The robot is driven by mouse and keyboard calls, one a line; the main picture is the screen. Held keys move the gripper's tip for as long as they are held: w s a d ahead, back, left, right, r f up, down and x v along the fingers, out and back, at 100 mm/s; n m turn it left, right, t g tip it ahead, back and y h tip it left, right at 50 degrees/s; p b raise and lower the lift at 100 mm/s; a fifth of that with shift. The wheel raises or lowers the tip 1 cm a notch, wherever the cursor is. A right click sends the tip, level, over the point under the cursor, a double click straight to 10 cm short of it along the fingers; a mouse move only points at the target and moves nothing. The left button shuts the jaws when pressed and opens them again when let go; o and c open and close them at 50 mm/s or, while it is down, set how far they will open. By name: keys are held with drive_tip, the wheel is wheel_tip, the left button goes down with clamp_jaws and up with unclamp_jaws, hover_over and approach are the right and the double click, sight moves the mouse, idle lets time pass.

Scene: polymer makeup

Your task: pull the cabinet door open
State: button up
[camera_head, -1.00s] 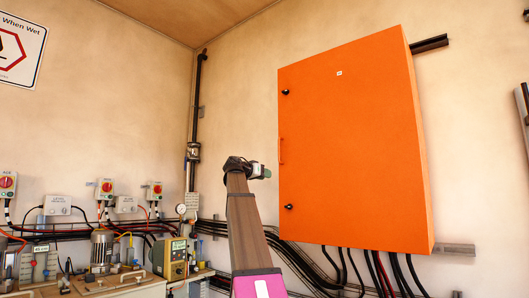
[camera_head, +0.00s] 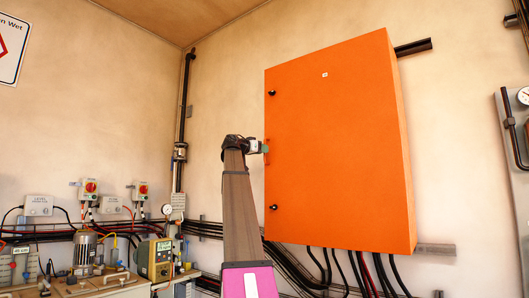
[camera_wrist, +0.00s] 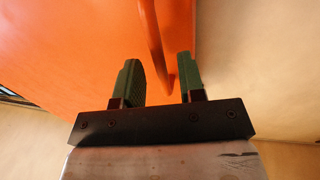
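The orange cabinet (camera_head: 335,150) hangs on the wall, and its door looks shut. Its slim orange handle (camera_head: 267,151) is on the door's left edge, between two black knobs. In the wrist view the handle (camera_wrist: 152,40) is a curved bar running down between the two green fingers. My gripper (camera_head: 262,148) is at the handle in the head view. In the wrist view my gripper (camera_wrist: 160,78) is open, with gaps between the handle and both fingers. The head view is too small to show the fingers apart.
Black and red cables (camera_head: 345,270) hang below the cabinet. A bench with pumps and a yellow-beige control box (camera_head: 154,260) stands at lower left. A pipe with a gauge (camera_head: 522,97) is at the right edge. The wall left of the cabinet is mostly bare.

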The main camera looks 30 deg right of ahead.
drive_tip(key=shift+w+d, duration=0.2)
drive_tip(key=shift+d, duration=0.9)
clamp_jaws()
drive_tip(key=shift+a, duration=0.1)
